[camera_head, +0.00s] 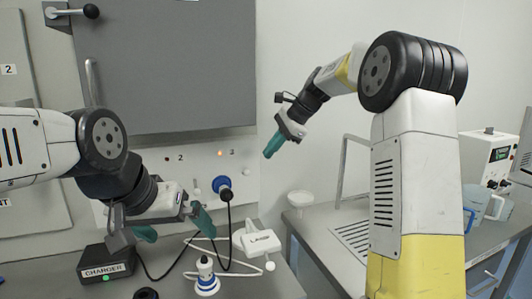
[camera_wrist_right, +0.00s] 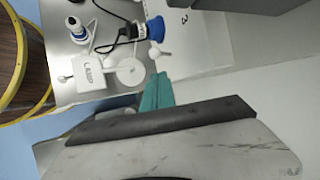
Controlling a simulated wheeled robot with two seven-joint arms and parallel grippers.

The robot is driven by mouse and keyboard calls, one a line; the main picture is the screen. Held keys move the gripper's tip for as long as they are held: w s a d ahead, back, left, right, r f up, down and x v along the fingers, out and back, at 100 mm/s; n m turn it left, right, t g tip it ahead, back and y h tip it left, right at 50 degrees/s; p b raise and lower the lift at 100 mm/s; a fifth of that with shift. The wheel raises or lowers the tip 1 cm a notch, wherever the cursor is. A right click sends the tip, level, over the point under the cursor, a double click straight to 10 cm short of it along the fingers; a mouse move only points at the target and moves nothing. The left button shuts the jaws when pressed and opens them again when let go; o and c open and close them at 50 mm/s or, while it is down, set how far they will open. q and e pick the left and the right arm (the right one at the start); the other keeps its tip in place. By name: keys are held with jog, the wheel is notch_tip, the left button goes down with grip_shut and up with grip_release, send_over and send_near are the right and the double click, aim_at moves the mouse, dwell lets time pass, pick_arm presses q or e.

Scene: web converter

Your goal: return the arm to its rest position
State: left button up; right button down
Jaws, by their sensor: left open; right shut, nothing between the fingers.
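My right gripper (camera_head: 272,146) is raised in front of the pale wall, to the right of the grey cabinet door. Its teal fingers are shut with nothing between them; they also show in the right wrist view (camera_wrist_right: 156,93), above and apart from the bench items. My left gripper (camera_head: 174,228) hangs low over the left bench, just right of and above the black charger box (camera_head: 107,268). Its teal fingers are spread apart and nothing shows between them.
A blue plug (camera_head: 222,187) sits at the wall panel. The grey cabinet (camera_head: 165,65) stands behind. A second bench with blue jugs (camera_head: 478,202) is at right.

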jog(key=s+d+r+n+t+h, duration=0.1)
jog(key=s+d+n, duration=0.1)
jog(key=s, duration=0.3)
jog(key=s+d+r+n, duration=0.1)
jog(key=s+r+n, duration=0.1)
jog(key=s, duration=0.3)
jog(key=s+d+f+n+t+h, duration=0.1)
jog(key=s+d+f+n, duration=0.1)
jog(key=s, duration=0.5)
jog(key=s+d+f+n+h, duration=0.1)
jog(key=s+d+f+n, duration=0.1)
jog(key=s, duration=0.6)
jog(key=s+d+f+n+t+h, duration=0.1)
jog(key=s+d+f+n, duration=0.1)
jog(key=s+n, duration=0.3)
jog(key=s+f, duration=0.1)
jog(key=s, duration=0.2)
jog(key=shift+s+f+n+t, duration=0.2)
jog(key=shift+f+n+t, duration=0.1)
jog(key=shift+n, duration=0.1)
